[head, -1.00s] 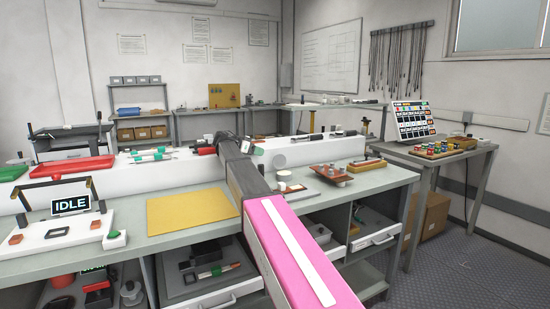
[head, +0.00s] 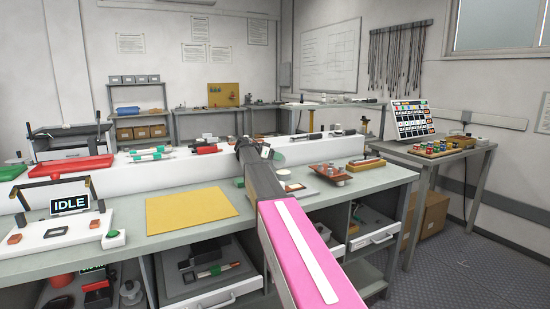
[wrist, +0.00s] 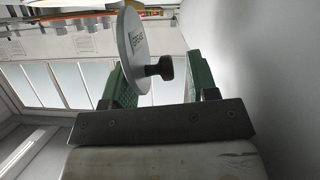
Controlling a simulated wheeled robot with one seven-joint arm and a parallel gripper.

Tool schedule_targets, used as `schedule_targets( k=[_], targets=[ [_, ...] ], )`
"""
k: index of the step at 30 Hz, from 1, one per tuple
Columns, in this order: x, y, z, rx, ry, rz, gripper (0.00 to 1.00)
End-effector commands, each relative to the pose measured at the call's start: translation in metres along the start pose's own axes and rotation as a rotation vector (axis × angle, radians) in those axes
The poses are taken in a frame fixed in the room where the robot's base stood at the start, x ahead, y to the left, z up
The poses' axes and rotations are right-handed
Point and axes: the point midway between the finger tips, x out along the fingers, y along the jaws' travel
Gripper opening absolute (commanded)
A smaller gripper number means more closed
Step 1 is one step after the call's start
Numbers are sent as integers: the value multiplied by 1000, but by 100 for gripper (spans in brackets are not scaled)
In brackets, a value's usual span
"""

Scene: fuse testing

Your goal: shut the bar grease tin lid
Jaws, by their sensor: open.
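The bar grease tin (head: 283,175) is a small white round pot on the bench, just right of my gripper's end in the head view. In the wrist view the lid stands edge-up, raised, with the knob pointing right. My gripper (wrist: 158,82) is open, its two green-padded fingers on either side of the lid's lower part and knob. I cannot tell whether either finger touches them. In the head view my gripper (head: 262,152) largely hides the lid.
A white raised ledge (head: 180,165) runs along the back of the bench. A yellow mat (head: 190,210) lies left of my arm, clear on top.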

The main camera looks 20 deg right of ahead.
Motion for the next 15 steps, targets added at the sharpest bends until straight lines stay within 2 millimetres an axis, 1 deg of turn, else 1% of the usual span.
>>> schedule_targets(
  k=[1, 2, 3, 6, 15],
  targets=[
    [0, 0, 0, 0, 0, 0, 53],
    [0, 0, 0, 0, 0, 0, 43],
    [0, 0, 0, 0, 0, 0, 30],
    [0, 0, 0, 0, 0, 0, 0],
    [-1, 1, 0, 25, 0, -12, 0]
  ],
)
